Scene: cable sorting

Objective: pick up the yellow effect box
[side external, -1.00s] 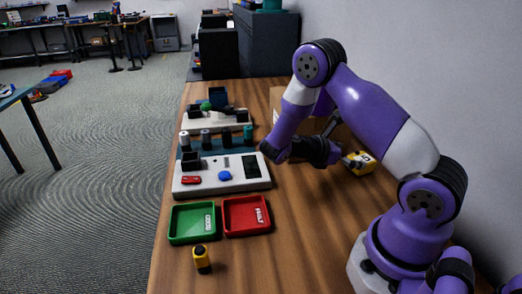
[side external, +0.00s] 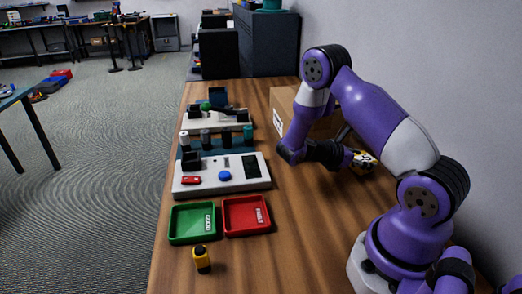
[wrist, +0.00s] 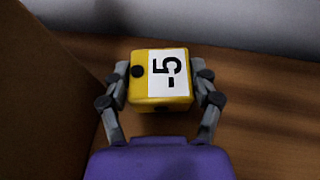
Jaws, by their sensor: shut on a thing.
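The yellow effect box (wrist: 140,91) has a white label reading "-5" and black round spots. In the wrist view it sits between the two fingers of my gripper (wrist: 160,88), which touch its left and right sides. My gripper is shut on it. In the side external view the box (side external: 363,162) shows at the tip of my gripper (side external: 350,158), partly hidden by the fingers. It is at the right of the table near the wall. I cannot tell whether it is clear of the table.
A cardboard box (side external: 284,104) stands close behind my gripper; its side also fills the left of the wrist view (wrist: 45,90). A green tray (side external: 192,236), a red tray (side external: 246,232), a white test panel (side external: 203,184) and a yellow-black cylinder (side external: 202,260) are on the left of the table.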

